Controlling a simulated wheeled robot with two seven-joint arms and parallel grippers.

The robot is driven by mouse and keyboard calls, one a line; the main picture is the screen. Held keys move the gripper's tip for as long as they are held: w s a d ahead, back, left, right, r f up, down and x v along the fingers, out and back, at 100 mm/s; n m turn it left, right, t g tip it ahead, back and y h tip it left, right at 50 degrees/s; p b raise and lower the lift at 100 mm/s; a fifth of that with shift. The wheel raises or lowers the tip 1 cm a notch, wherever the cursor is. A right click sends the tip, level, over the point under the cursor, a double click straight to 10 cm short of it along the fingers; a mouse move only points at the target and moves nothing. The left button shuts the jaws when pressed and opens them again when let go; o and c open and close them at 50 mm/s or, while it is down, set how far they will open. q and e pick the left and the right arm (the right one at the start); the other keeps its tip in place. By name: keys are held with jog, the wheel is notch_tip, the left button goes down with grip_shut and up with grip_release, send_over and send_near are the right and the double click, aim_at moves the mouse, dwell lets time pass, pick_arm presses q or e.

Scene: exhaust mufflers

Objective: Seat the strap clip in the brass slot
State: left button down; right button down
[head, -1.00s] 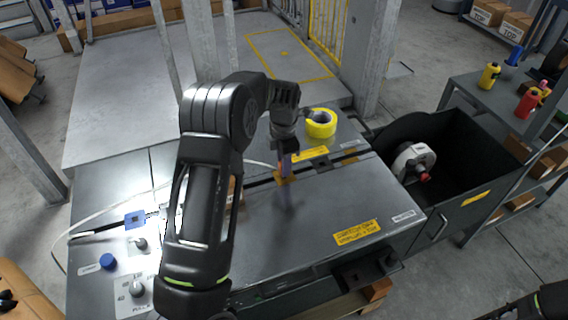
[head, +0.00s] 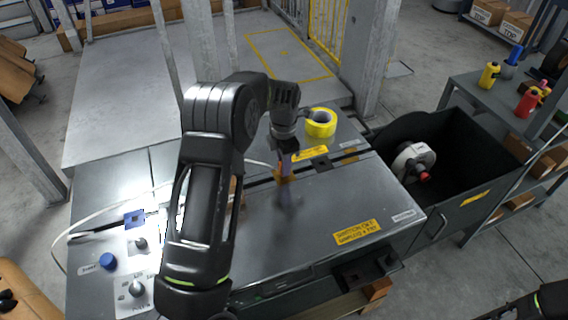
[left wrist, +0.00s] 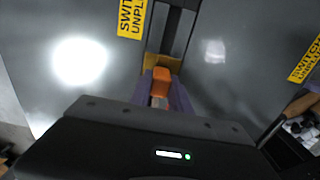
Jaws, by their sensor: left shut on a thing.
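My left gripper (head: 286,164) points down over the metal machine table in the head view. In the left wrist view its purple-grey fingers (left wrist: 161,98) are shut on the orange strap clip (left wrist: 161,82). The brass slot piece (left wrist: 163,62) lies just beyond the clip, at the near end of a dark groove. The clip's front end is close to or touching the brass; I cannot tell whether it is inside. In the head view the fingers and arm partly hide the clip and brass. My right gripper is out of view.
A yellow tape roll (head: 320,122) lies behind the gripper on the table. A black bin (head: 464,150) with a white and grey part stands to the right. Knobs and a blue button (head: 107,261) are at the front left.

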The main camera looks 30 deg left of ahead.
pick_arm(q)
jog(key=shift+f, duration=0.3)
jog(key=c, duration=1.1)
grip_release()
jog(key=shift+c, duration=0.2)
notch_tip(320, 180, up, 8)
jog(key=shift+f+b, duration=0.1)
jog(key=shift+b, duration=0.2)
